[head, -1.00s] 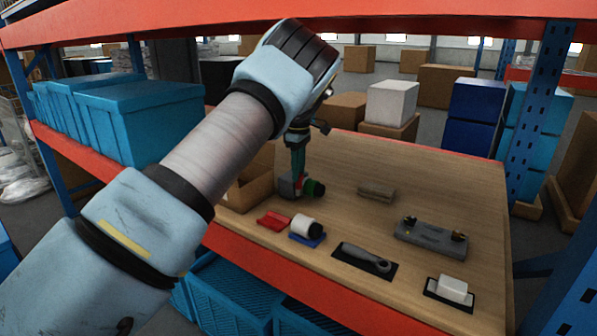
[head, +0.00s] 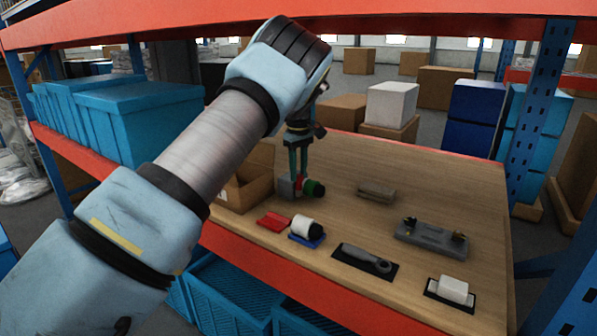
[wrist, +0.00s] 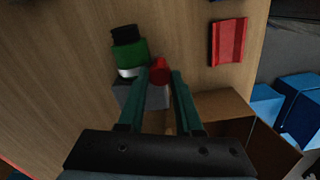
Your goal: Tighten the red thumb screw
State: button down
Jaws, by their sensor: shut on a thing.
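The red thumb screw (wrist: 159,68) stands on a grey block (wrist: 150,96), next to a green and black round part with a white collar (wrist: 128,50). My gripper (wrist: 160,76) reaches down over it, one green finger on each side of the red screw, shut on it. A sliver of dark gap seems to show beside the right finger. In the head view my gripper (head: 298,178) points down at the grey block (head: 284,188) at the left of the wooden table. The screw is small there and partly hidden by the fingers.
An open cardboard box (head: 232,194) stands close to the left. A red piece (head: 274,221), a white roller on a blue base (head: 306,229), a grey handled tool (head: 364,261), a white block (head: 453,289) and a grey fixture (head: 430,238) lie on the table. The red shelf beam (head: 330,10) runs overhead.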

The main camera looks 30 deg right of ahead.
aim_at(299, 175)
jog(key=c, duration=0.6)
grip_release()
jog(key=shift+r+b, duration=1.45)
jog(key=shift+r, duration=2.35)
